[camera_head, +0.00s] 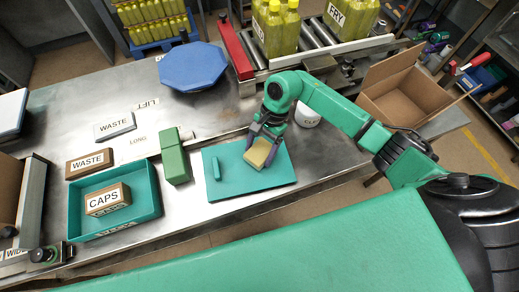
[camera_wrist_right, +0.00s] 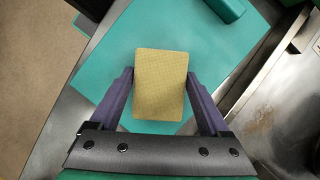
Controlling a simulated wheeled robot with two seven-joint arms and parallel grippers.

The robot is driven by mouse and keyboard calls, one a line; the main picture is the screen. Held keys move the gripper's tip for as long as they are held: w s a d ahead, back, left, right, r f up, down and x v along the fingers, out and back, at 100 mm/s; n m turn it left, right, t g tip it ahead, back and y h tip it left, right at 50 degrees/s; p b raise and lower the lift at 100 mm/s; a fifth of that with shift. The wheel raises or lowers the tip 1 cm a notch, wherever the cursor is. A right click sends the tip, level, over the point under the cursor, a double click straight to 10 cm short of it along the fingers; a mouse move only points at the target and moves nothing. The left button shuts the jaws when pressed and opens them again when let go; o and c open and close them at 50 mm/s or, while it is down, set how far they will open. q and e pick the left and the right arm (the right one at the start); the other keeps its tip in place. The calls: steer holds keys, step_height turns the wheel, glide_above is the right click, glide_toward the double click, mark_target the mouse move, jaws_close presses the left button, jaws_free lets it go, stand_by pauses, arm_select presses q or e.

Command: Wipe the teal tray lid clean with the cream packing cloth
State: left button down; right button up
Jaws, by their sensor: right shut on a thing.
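The teal tray lid (camera_head: 225,186) lies flat on the steel table, with a small teal handle (camera_head: 213,167) on its left part. It also fills much of the right wrist view (camera_wrist_right: 225,60). My right gripper (camera_head: 266,142) is over the right part of the lid, shut on the cream packing cloth (camera_head: 260,153), a folded rectangular pad. In the right wrist view the cloth (camera_wrist_right: 160,85) sits between the two purple fingers. The cloth is at or just above the lid; I cannot tell whether it touches. No marks show clearly on the lid. My left gripper is out of view.
A green block (camera_head: 175,155) stands left of the lid. A teal tray (camera_head: 153,208) holds a CAPS box (camera_head: 107,199). Two WASTE blocks (camera_head: 114,125) lie behind it. A white CLF-labelled container (camera_head: 307,115) stands close behind my right gripper. A blue octagonal piece (camera_head: 193,67) lies farther back.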

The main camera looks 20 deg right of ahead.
mark_target(247, 154)
steer(key=shift+f+b, duration=0.6)
steer(key=shift+b, duration=0.1)
steer(key=shift+a, duration=0.1)
steer(key=shift+w+a+b, duration=0.1)
steer(key=shift+a+b, duration=0.85)
steer(key=shift+a, duration=0.95)
steer(key=shift+f+b, duration=0.1)
steer(key=shift+b, duration=0.45)
steer(key=shift+d+b, duration=0.75)
steer(key=shift+d, duration=1.25)
steer(key=shift+s, duration=0.2)
